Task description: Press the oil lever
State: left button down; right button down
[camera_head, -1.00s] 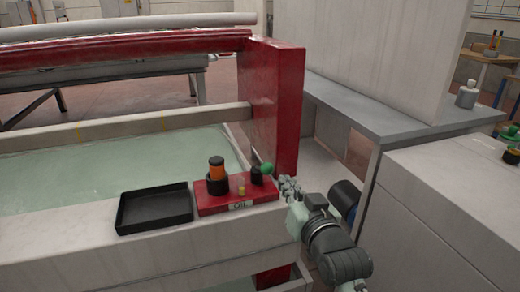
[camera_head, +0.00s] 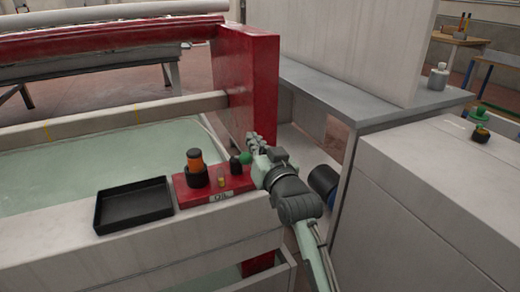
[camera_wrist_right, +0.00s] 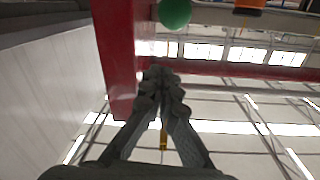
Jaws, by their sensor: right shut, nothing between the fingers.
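The oil unit is a red block (camera_head: 207,193) with an "OIL" label on its front, on the pale ledge of the machine. It bears an orange-and-black cup (camera_head: 195,168) and, at its right end, a black lever base (camera_head: 236,166) with a green ball knob (camera_head: 245,158). My right gripper (camera_head: 254,139) is shut and empty, just behind and right of the knob. In the right wrist view the closed fingertips (camera_wrist_right: 160,75) show below the green knob (camera_wrist_right: 174,12), apart from it in the picture. My left gripper is not in view.
A black tray (camera_head: 133,206) lies on the ledge left of the oil block. A red post (camera_head: 249,85) stands close behind my right gripper. A white cabinet (camera_head: 430,190) is at the right, and a grey shelf (camera_head: 340,100) lies behind.

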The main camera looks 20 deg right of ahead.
aim_at(249, 158)
jog(key=w, duration=0.3)
jog(key=shift+w+d+r, duration=0.1)
jog(key=shift+w, duration=0.1)
jog(key=f, duration=0.1)
jog(key=s+f, duration=0.1)
jog(key=shift+a+f, duration=0.25)
jog(key=shift+f, duration=0.05)
jog(key=shift+s+a+f, duration=0.15)
jog(key=shift+s+f, duration=0.15)
jog(key=shift+f, duration=0.35)
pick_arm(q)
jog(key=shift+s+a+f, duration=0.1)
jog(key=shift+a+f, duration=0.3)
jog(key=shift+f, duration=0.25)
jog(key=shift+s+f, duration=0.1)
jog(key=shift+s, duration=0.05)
